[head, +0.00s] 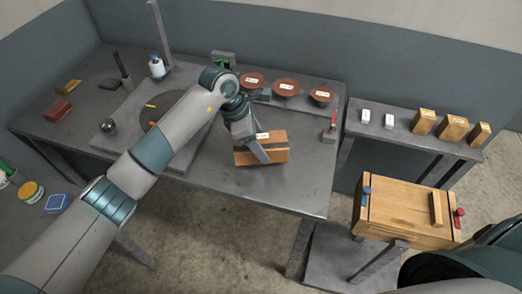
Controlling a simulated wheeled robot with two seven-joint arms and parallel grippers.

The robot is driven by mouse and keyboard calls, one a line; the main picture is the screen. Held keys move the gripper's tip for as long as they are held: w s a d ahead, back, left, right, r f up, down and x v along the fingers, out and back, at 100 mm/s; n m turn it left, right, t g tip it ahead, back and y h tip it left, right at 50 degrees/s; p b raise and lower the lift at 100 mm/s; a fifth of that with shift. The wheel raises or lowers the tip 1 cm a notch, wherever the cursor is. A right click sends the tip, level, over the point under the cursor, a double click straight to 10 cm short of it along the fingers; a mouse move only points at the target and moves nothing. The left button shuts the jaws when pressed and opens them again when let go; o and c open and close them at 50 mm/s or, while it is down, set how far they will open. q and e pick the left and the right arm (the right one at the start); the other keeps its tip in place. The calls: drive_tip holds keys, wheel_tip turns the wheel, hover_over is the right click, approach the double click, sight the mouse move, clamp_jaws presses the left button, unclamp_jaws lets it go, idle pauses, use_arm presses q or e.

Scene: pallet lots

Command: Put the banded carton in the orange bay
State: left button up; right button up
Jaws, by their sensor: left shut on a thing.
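A wood-coloured carton with a dark band (276,150) is at the front middle of the grey table. My left gripper (262,154) reaches down over it and is shut on it, one finger showing across its near face. The arm hides part of the carton's top. I cannot tell whether the carton touches the table or is just above it. I cannot make out an orange bay in this view. My right gripper is not in view.
Three brown dishes with labels (286,88) line the table's back edge. A side shelf (395,128) holds white blocks and several wooden blocks (452,128). A wooden box (400,211) stands at front right. The table's front right (300,190) is clear.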

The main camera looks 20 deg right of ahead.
use_arm(q)
wheel_tip(320, 180, down, 3)
drive_tip(key=shift+s+r+p, duration=0.1)
drive_tip(key=shift+p, duration=0.65)
drive_tip(key=shift+f, duration=0.25)
drive_tip(key=shift+f, duration=0.15)
drive_tip(key=o, duration=1.1)
drive_tip(key=shift+o, duration=0.2)
drive_tip(key=shift+a+r+b, duration=0.25)
drive_tip(key=shift+r+b, duration=0.05)
drive_tip(key=shift+r, duration=0.25)
drive_tip(key=b+v, duration=0.3)
drive_tip(key=v, duration=0.6)
drive_tip(key=shift+r, duration=0.25)
drive_tip(key=shift+v, duration=0.8)
